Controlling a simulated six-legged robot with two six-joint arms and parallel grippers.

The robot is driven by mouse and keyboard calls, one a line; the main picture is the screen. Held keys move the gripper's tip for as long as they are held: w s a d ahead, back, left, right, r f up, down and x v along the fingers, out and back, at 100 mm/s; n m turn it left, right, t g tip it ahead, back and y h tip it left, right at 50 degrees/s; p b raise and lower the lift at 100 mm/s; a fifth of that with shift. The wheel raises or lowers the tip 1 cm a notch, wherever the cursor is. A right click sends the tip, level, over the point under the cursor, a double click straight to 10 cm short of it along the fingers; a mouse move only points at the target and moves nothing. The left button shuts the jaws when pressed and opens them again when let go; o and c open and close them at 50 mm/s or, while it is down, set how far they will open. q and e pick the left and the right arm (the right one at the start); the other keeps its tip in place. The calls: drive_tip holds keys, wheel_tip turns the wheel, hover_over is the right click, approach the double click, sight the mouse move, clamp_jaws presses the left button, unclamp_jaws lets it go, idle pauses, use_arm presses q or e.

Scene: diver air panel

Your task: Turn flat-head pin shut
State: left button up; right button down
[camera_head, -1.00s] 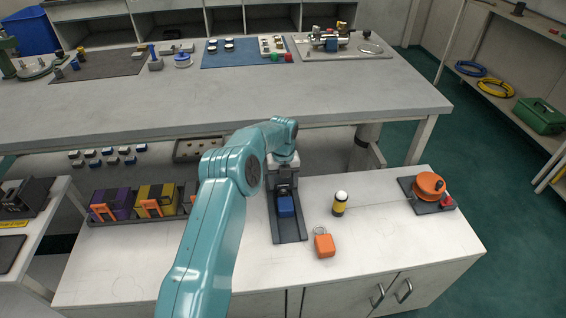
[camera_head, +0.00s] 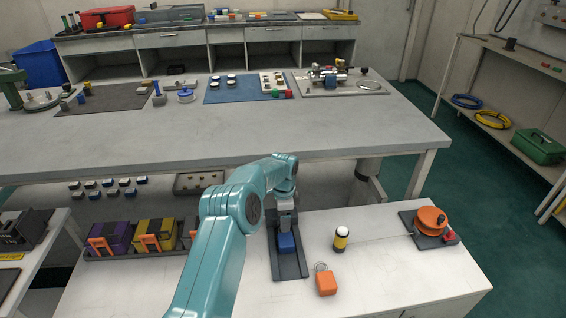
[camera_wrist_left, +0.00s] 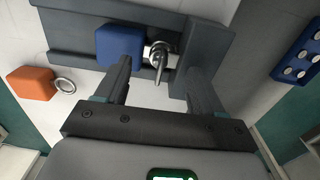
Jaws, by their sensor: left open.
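A metal pin (camera_wrist_left: 160,54) with a thin flat handle shows in the left wrist view. It sits between a blue block (camera_wrist_left: 119,44) and a dark grey upright block (camera_wrist_left: 208,52). In the head view, the blue block (camera_head: 287,243) lies on a dark base plate (camera_head: 290,267) on the white bench, and I cannot make out the pin there. My left gripper (camera_wrist_left: 160,68) is open, with one finger on each side of the pin's handle and a gap to it. The left finger overlaps the blue block in view; contact cannot be told. My right gripper is not in view.
An orange tag with a ring (camera_head: 326,283) and a yellow-black cylinder with a white top (camera_head: 341,239) stand right of the base plate. An orange reel (camera_head: 431,220) is farther right. Purple and yellow boxes (camera_head: 150,236) stand left. A grey table (camera_head: 230,135) lies behind.

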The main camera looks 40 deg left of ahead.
use_arm(q)
drive_tip(key=n+p, duration=0.1)
drive_tip(key=n, duration=0.4)
drive_tip(key=shift+r, duration=0.1)
drive_tip(key=n+p, duration=0.1)
drive_tip(key=n, duration=0.2)
drive_tip(key=shift+r, duration=0.1)
drive_tip(key=shift+r+n+p, duration=0.45)
drive_tip(key=shift+n, duration=0.75)
wheel_tip(320, 180, up, 20)
drive_tip(key=m+t+h+p, duration=0.1)
drive_tip(key=m+h+p, duration=0.3)
drive_tip(key=m, duration=1.4)
drive_tip(key=p, duration=0.4)
